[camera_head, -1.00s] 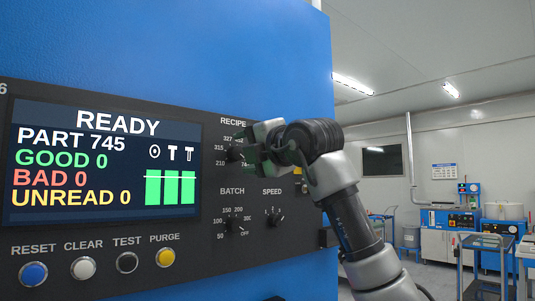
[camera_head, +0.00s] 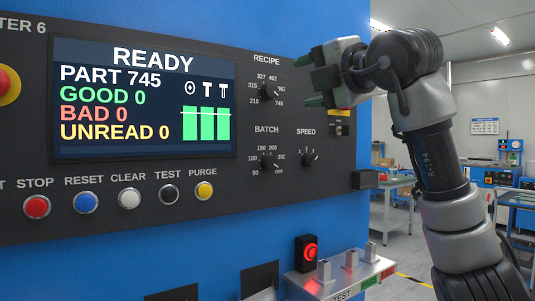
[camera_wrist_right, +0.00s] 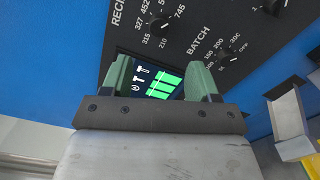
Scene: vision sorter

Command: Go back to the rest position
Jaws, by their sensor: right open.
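My right gripper (camera_head: 308,82) is open and empty in the head view, up at the right side of the control panel, just right of the RECIPE knob (camera_head: 268,92). Its green fingers point left and look clear of the knob. In the right wrist view the two green fingers (camera_wrist_right: 160,80) stand apart, with part of the panel's screen (camera_wrist_right: 160,85) showing between them. The screen (camera_head: 145,98) reads READY, PART 745, with GOOD, BAD and UNREAD at 0. My left gripper is not in view.
The BATCH knob (camera_head: 267,162) and SPEED knob (camera_head: 310,160) sit below my right gripper. A row of buttons runs under the screen, including the red STOP button (camera_head: 37,207). Carts and benches stand at right.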

